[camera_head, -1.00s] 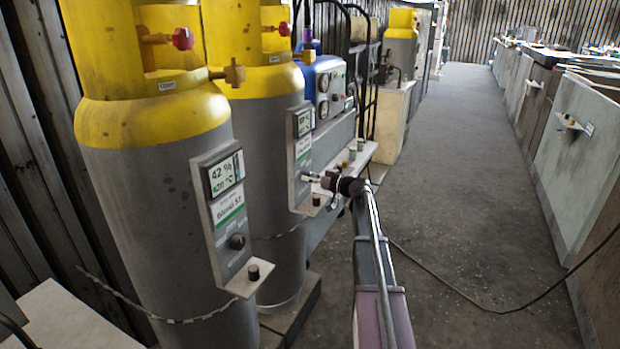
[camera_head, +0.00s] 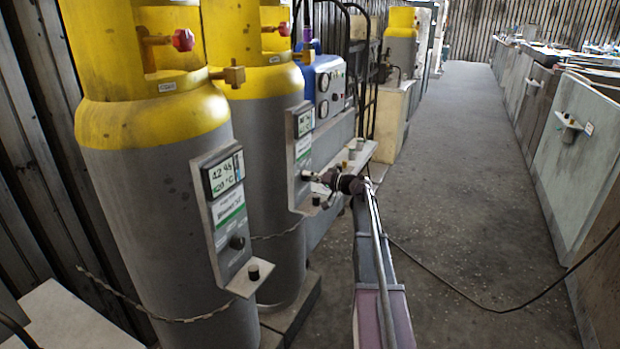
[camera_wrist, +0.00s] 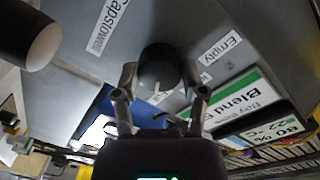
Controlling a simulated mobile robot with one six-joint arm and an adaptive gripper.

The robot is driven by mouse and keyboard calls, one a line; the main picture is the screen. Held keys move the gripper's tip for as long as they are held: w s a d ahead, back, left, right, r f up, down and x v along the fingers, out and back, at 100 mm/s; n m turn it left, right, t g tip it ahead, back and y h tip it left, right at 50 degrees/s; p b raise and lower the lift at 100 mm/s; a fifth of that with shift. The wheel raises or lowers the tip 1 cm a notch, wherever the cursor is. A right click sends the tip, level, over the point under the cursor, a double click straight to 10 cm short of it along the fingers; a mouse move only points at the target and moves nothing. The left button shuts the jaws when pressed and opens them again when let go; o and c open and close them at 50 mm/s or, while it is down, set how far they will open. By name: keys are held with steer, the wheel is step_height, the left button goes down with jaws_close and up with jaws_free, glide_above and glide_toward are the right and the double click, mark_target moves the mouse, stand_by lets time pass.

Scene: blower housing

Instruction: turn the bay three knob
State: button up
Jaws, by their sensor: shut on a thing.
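The knob (camera_wrist: 160,66) is dark and round, with a pale mark on its face, and sits on a grey panel between my fingers in the wrist view. My gripper (camera_wrist: 162,82) is shut on it; in the head view my gripper (camera_head: 322,181) reaches the lower part of the second cylinder's panel (camera_head: 302,150). In the wrist view this panel bears an "Empty" label (camera_wrist: 222,48), a green-and-white "Blend" label (camera_wrist: 245,105) and a display (camera_wrist: 275,133) reading about 80 %. The bay number is too unclear to read. My fingers partly hide the knob in the head view.
A cable (camera_head: 465,298) crosses the floor; the aisle (camera_head: 455,150) is otherwise clear.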

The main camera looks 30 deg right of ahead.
steer(key=shift+a, duration=0.1)
steer(key=o, duration=1.2)
steer(key=shift+c, duration=0.2)
steer(key=shift+n, duration=0.4)
